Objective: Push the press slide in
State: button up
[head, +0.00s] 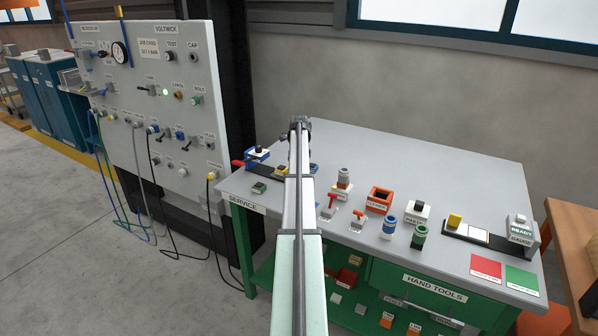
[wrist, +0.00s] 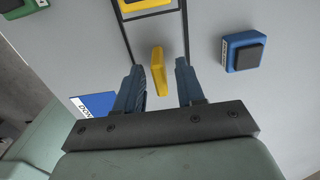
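My gripper (head: 300,122) is over the far left part of the grey workbench in the head view, pointing away from the camera. In the wrist view my gripper (wrist: 160,85) is open, with a dark blue finger on each side of an upright yellow handle (wrist: 158,70). Gaps show between the handle and both fingers. Thin black rails (wrist: 128,40) run beyond the handle towards a yellow block (wrist: 140,4). The handle may belong to the press slide; no label there confirms it. In the head view my arm hides this spot.
A blue block with a black top (wrist: 243,52) is right of the fingers, and a green one (wrist: 20,8) is upper left. A blue plate (wrist: 95,104) lies lower left. The workbench (head: 470,165) is clear at the back right. A panel (head: 150,100) with cables stands left.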

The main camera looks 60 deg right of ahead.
jog(key=shift+f, duration=0.25)
jog(key=shift+c, duration=0.2)
grip_shut()
dwell(0.4)
